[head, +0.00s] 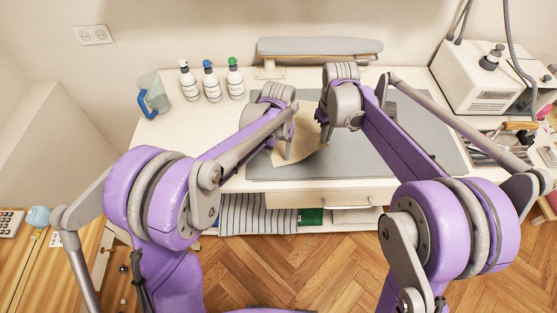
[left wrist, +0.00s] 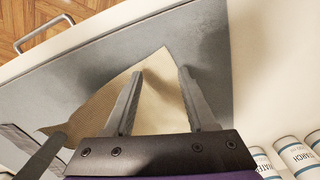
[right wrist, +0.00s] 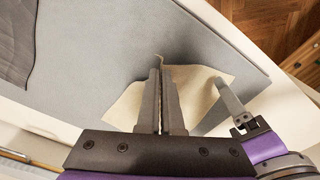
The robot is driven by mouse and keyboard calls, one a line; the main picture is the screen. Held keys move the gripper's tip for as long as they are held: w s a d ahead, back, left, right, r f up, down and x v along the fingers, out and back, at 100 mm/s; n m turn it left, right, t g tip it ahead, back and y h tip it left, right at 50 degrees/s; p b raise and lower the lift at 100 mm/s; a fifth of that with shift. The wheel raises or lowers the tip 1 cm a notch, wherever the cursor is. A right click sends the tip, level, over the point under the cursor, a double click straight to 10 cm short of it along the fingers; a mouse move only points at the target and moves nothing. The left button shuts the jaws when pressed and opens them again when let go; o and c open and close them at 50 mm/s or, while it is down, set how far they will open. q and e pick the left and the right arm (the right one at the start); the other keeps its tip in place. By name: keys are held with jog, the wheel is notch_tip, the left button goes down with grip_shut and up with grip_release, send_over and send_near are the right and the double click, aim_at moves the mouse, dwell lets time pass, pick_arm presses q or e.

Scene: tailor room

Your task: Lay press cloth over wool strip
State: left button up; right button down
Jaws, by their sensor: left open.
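The cream press cloth (head: 303,152) lies creased on the grey mat (head: 225,170), with one corner toward the table's front. It also shows in the left wrist view (left wrist: 155,75) and the right wrist view (right wrist: 205,88). My left gripper (head: 287,156) is open, its fingers spread over the cloth; whether they touch it is unclear. My right gripper (head: 325,138) has its fingers close together at the cloth's edge, with a small fold of cloth at their tips (right wrist: 161,62). A dark grey fabric piece, seemingly the wool strip (right wrist: 18,45), lies flat on the mat, apart from the cloth.
Several bottles (head: 210,82) and a blue-handled jug (head: 154,97) stand at the back left. A padded pressing board (head: 320,47) is at the back. A white machine (head: 480,80) and a tool tray (head: 490,150) are at the right. The mat's front part is clear.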

pick_arm(q)
jog(key=shift+f, duration=1.15)
grip_shut()
jog(key=shift+r, duration=2.55)
